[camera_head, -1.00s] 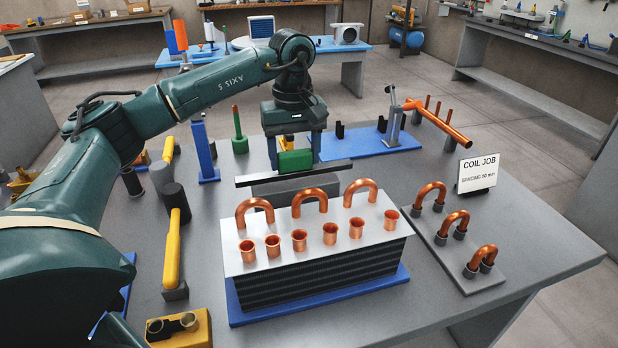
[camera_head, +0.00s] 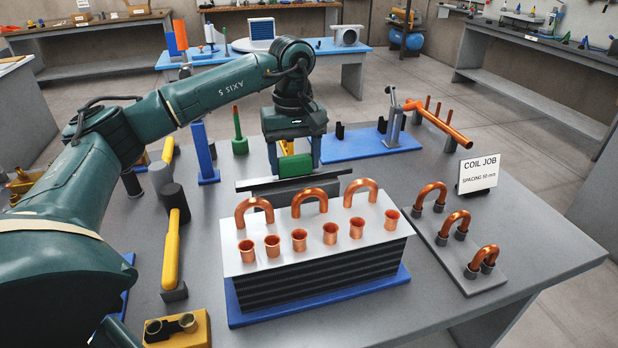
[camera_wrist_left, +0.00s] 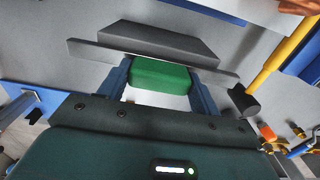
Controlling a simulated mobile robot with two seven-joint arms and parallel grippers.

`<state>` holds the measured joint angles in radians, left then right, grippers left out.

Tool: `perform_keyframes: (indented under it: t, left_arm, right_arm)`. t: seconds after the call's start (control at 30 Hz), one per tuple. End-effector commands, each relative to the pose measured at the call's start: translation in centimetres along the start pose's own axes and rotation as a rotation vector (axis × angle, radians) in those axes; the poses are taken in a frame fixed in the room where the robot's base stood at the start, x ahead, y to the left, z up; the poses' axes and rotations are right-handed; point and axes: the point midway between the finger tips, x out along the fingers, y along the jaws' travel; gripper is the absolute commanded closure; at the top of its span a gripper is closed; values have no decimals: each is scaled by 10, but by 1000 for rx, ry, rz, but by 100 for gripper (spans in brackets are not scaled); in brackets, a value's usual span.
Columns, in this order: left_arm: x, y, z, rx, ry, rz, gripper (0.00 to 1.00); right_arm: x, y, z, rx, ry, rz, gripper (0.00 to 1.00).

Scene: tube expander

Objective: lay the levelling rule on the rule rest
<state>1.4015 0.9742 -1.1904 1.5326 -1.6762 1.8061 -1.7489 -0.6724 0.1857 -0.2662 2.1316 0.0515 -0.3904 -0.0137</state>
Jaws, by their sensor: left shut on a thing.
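The levelling rule is a long thin grey bar (camera_head: 254,184) with a green grip block (camera_head: 295,167). My left gripper (camera_head: 295,158) is shut on the green block, one blue finger at each end. The rule is roughly level, just over a grey block that I take for the rule rest (camera_head: 290,192), behind the finned coil. In the left wrist view the bar (camera_wrist_left: 90,52) runs along the edge of the rest (camera_wrist_left: 145,38), and the green block (camera_wrist_left: 160,76) sits between the fingers. I cannot tell whether bar and rest touch. My right gripper is out of view.
The finned coil (camera_head: 320,277) with copper bends stands close in front of the rest. A blue plate (camera_head: 365,146) lies behind right.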

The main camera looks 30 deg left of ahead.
Motion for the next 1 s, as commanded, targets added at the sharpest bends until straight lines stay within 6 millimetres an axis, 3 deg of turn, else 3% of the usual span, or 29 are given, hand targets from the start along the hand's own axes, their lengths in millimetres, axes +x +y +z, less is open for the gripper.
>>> perform_keyframes:
  t: [1.0]
  left_arm:
    - [5,0,0,0,2,3,79]
  right_arm:
    - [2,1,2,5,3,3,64]
